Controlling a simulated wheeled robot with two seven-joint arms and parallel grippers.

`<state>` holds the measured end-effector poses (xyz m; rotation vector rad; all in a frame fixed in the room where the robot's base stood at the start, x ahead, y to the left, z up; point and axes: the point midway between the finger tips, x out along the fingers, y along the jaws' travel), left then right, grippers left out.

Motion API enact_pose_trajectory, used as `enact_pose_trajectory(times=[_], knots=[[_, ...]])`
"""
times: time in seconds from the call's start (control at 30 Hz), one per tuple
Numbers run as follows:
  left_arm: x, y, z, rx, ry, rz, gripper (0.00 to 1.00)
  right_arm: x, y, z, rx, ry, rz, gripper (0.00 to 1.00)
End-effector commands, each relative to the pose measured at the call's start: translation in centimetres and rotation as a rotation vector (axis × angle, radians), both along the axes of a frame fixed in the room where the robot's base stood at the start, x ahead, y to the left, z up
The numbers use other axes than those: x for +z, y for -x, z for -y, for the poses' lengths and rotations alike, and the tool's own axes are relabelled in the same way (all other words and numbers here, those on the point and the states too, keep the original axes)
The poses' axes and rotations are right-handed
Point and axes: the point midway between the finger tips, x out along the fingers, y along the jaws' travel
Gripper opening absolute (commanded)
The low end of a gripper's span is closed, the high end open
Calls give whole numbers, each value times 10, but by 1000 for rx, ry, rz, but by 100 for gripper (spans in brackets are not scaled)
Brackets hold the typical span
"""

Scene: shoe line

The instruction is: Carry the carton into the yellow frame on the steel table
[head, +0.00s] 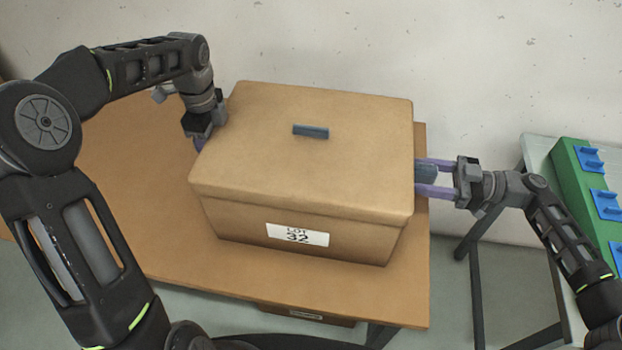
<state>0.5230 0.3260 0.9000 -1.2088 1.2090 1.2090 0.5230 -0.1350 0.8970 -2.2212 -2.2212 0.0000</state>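The brown lidded carton (300,165), with a blue handle on its lid and a "LOT 32" label on its front, sits on the wooden table (140,160). My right gripper (424,178) is at the carton's right side, its purple fingers above and below a blue side handle (427,173). I cannot tell whether they press on it. My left gripper (199,143) is at the carton's left side, pointing down. Its fingers are mostly hidden, and so is whatever lies between them. No yellow frame is in view.
A pale-topped table (538,148) with dark legs stands at the right, apart from the wooden table. A green block with blue pieces (590,195) is on it. A wall is close behind. Another brown box (305,314) shows below the wooden table's front edge.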

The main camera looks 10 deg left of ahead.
Motion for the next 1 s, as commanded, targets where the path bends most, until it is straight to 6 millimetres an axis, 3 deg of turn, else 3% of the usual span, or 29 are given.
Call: enact_pose_trajectory(times=[0.17, 0.8, 1.0], knots=[[0, 0, 0, 0, 0, 0, 53, 0, 0, 0, 0, 0, 0, 53], [0, 0, 0, 0, 0, 0, 0, 0, 0, 0, 0, 1, 0, 0], [0, 0, 0, 0, 0, 0, 0, 0, 0, 0, -1, 1, 0, 0]])
